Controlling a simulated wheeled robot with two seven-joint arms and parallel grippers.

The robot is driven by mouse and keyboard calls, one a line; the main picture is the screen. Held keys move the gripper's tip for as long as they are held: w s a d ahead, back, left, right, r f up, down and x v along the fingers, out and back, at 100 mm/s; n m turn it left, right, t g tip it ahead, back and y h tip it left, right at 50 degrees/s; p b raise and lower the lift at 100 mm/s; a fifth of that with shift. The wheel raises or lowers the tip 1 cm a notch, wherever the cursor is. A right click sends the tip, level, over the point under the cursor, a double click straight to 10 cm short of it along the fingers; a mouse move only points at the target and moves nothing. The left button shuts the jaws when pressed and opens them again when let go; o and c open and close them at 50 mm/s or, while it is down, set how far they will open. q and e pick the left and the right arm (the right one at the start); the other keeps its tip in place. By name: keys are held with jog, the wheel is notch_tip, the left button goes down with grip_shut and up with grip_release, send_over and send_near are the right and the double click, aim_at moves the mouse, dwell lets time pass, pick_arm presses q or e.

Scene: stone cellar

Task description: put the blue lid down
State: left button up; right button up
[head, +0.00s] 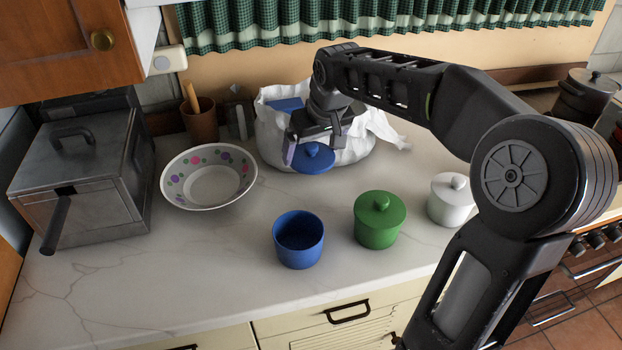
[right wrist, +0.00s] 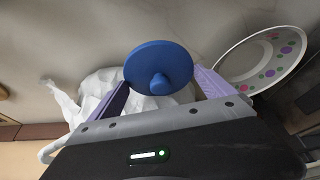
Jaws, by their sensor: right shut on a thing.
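My right gripper (head: 312,146) is shut on the blue lid (head: 316,164) and holds it in front of the white bag. The lid's round disc and knob also show between the fingers in the right wrist view (right wrist: 158,60). The blue pot (head: 298,252) stands open and upright on the counter, nearer the front edge than the lid. My left gripper is not in view.
A green lidded pot (head: 379,228) and a white lidded pot (head: 446,208) stand right of the blue pot. A spotted bowl (head: 209,195), a metal box (head: 75,160) and the white bag (head: 350,155) stand around. The counter (head: 190,270) is clear at front left.

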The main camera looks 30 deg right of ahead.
aim_at(314, 159)
notch_tip(314, 159, down, 5)
jog(key=shift+r, duration=0.15)
notch_tip(314, 159, down, 5)
jog(key=shift+r, duration=0.2)
dwell(0.3)
jog(key=shift+f+b, duration=0.3)
jog(key=shift+f, duration=0.1)
jog(key=o, duration=1)
jog(key=shift+c, duration=0.2)
jog(key=shift+r, duration=0.1)
